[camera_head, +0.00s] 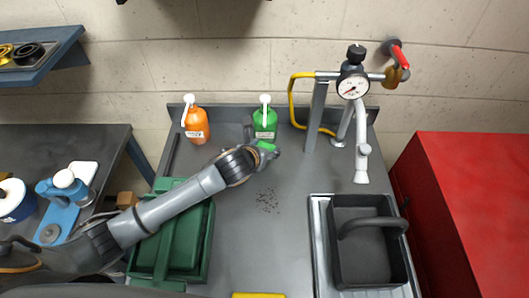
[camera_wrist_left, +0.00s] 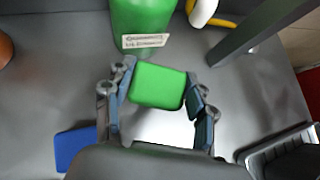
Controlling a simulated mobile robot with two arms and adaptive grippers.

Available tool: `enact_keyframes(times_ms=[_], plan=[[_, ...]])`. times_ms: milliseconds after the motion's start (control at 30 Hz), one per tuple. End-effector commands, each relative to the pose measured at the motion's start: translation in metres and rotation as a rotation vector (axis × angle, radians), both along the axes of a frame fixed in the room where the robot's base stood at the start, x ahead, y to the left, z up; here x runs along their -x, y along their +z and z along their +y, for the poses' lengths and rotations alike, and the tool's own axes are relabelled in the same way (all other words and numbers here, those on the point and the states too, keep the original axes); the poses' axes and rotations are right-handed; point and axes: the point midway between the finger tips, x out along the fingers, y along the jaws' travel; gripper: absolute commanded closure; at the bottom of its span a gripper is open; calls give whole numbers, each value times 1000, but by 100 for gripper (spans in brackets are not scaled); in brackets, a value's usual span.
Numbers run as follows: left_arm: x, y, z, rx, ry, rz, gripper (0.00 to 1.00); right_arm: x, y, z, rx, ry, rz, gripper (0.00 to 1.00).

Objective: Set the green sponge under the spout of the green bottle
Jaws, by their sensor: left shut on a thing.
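The green bottle (camera_head: 265,120) stands upright at the back of the grey table, its white pump spout on top. Its lower body with a white label also shows in the left wrist view (camera_wrist_left: 142,18). My left gripper (camera_head: 268,150) is just in front of the bottle. It is shut on the green sponge (camera_wrist_left: 158,86), which sits between the two fingers in the left wrist view. The sponge also shows in the head view (camera_head: 266,146), partly hidden by the gripper. A small gap shows between sponge and bottle in the wrist view. My right gripper is not in view.
An orange bottle (camera_head: 195,124) stands left of the green one. A yellow hose (camera_head: 292,100) and gauge stand (camera_head: 317,115) are close on the right. A green case (camera_head: 171,235) lies under my left arm. Dark specks (camera_head: 268,200) lie mid-table. A black caddy (camera_head: 367,245) is at right.

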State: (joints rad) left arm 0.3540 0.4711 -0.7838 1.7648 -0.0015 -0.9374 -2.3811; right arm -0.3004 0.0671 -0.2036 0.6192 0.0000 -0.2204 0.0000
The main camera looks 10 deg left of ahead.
Motion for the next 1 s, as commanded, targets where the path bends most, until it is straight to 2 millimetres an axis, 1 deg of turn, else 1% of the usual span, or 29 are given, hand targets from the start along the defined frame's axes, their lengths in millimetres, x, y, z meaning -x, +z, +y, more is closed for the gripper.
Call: enact_keyframes(times_ms=[100,200,300,700,733,767,800,833,1000], plan=[[-6,-10,4,-1,1,3,61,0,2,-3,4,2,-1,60],[-3,-25,3,2,1,7,61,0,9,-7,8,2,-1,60],[-4,-35,3,1,0,3,61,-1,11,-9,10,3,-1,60],[-5,-41,3,-2,-1,1,61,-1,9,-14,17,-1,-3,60],[-5,-41,3,-1,-2,1,40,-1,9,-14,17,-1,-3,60],[-4,-40,3,-1,-2,1,34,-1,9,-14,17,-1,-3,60],[-4,-40,3,0,-1,1,26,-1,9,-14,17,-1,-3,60],[-4,-40,3,0,-1,1,22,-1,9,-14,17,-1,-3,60],[-4,-40,3,0,-1,1,22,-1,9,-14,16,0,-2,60]])
